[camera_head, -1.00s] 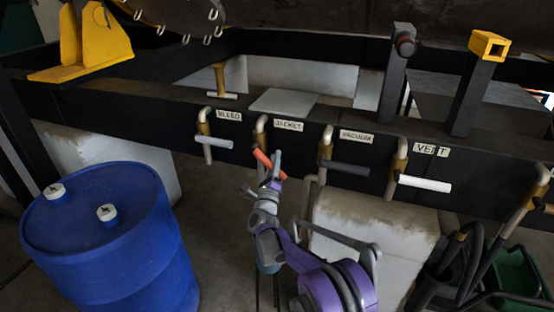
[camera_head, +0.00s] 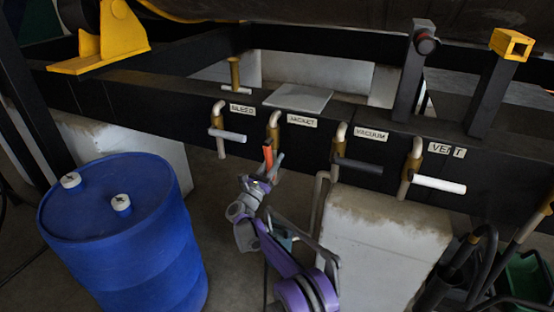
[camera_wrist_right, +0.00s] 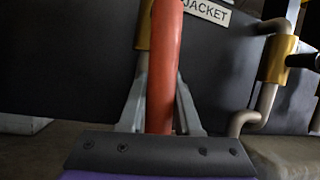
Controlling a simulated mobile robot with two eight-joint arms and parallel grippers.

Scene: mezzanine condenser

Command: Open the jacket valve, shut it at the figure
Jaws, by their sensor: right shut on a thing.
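The jacket valve (camera_head: 273,132) is a brass body on a bent pale pipe, left of the JACKET label (camera_head: 302,121) on the dark beam. Its red-orange lever (camera_head: 268,154) now stands nearly upright in the head view, roughly in line with the pipe. My right gripper (camera_head: 270,170) is shut on this lever. In the right wrist view the lever (camera_wrist_right: 163,70) runs up between the two grey fingers (camera_wrist_right: 160,110), and the JACKET label shows behind it. My left gripper is not in view. No gauge or figure is legible.
The bleed valve (camera_head: 227,135) is close on the left, the vacuum valve (camera_head: 357,164) and vent valve (camera_head: 438,184) to the right. A blue drum (camera_head: 125,240) stands at left. A pale block (camera_head: 370,250) sits below the beam. Hoses and a green crate (camera_head: 525,275) are at lower right.

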